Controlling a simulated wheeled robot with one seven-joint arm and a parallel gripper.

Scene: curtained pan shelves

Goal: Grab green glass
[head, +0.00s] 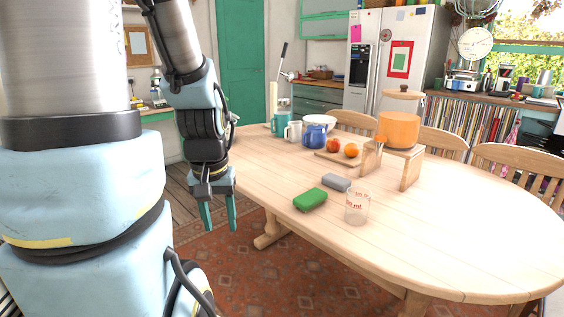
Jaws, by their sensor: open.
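I see no drinking glass that is clearly green. A green block-shaped object (310,200) lies near the front left edge of the wooden table (450,235). Just to its right stands a clear glass with red markings (357,207), upright. A teal mug (281,123) stands at the table's far left end. My gripper (219,224) hangs pointing down, left of the table edge, with its two teal fingers apart and nothing between them. It is apart from all of these things.
A grey block (336,182) lies behind the green one. A white mug (293,131), blue pot (315,136), fruit on a board (342,159) and an orange container (399,129) on a wooden stand are farther back. The table's right front is clear. Chairs (520,166) line the far side.

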